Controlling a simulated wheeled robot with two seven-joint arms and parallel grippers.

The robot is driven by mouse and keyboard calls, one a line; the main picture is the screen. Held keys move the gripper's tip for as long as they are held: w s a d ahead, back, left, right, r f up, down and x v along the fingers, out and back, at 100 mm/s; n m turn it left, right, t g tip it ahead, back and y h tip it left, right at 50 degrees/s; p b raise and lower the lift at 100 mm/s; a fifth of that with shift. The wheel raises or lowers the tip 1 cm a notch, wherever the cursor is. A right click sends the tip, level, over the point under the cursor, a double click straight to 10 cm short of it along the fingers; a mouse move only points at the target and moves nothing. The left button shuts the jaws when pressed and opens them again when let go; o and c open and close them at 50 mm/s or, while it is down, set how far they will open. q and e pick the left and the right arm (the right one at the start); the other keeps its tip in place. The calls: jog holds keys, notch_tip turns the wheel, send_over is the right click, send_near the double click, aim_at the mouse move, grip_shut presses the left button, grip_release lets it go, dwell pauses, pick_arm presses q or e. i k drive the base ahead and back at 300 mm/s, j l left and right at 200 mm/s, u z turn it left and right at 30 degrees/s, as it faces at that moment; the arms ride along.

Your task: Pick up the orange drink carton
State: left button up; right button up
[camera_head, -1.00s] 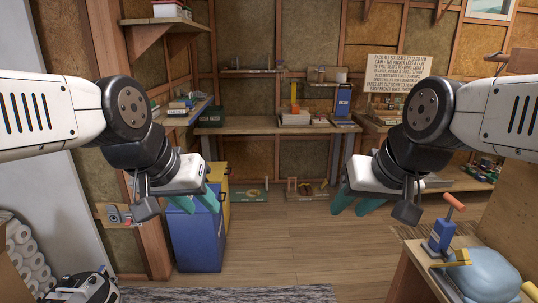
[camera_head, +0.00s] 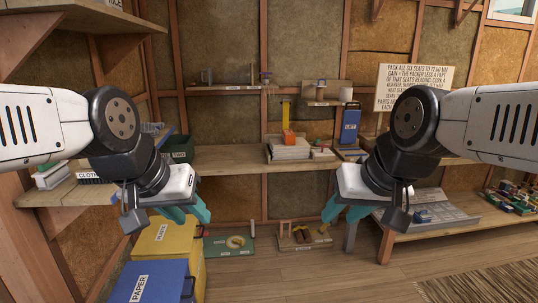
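A small orange object (camera_head: 289,138) stands at the middle of the back bench, by a pale stack. It may be the drink carton, but it is too small to be sure. My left gripper (camera_head: 188,211) is open and empty, in front of the bench's left part and well short of the orange object. My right gripper (camera_head: 345,211) is open and empty, lower and to the right of the orange object in the picture. Neither gripper touches anything.
The back bench (camera_head: 225,160) holds a pale stack (camera_head: 290,151) and a blue box (camera_head: 349,125). A yellow bin (camera_head: 165,244) and a blue paper bin (camera_head: 150,284) stand at lower left. A low right bench (camera_head: 440,222) carries a grey tray. Floor (camera_head: 320,275) between is clear.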

aim_at(288, 136)
jog(key=i+j+z, duration=0.15)
jog(key=i, duration=0.25)
jog(key=i+j+z, duration=0.15)
jog(key=i, duration=0.2)
jog(key=i+j+z, duration=0.15)
jog(key=i, duration=0.35)
jog(key=i+j+z, duration=0.1)
jog(key=i, duration=0.4)
jog(key=i+j+z, duration=0.15)
jog(key=i, duration=0.35)
jog(key=i+j+z, duration=0.1)
jog(key=i+j, duration=0.15)
jog(key=i, duration=0.25)
jog(key=i+j+z, duration=0.15)
jog(key=i+j, duration=0.15)
jog(key=i, duration=0.15)
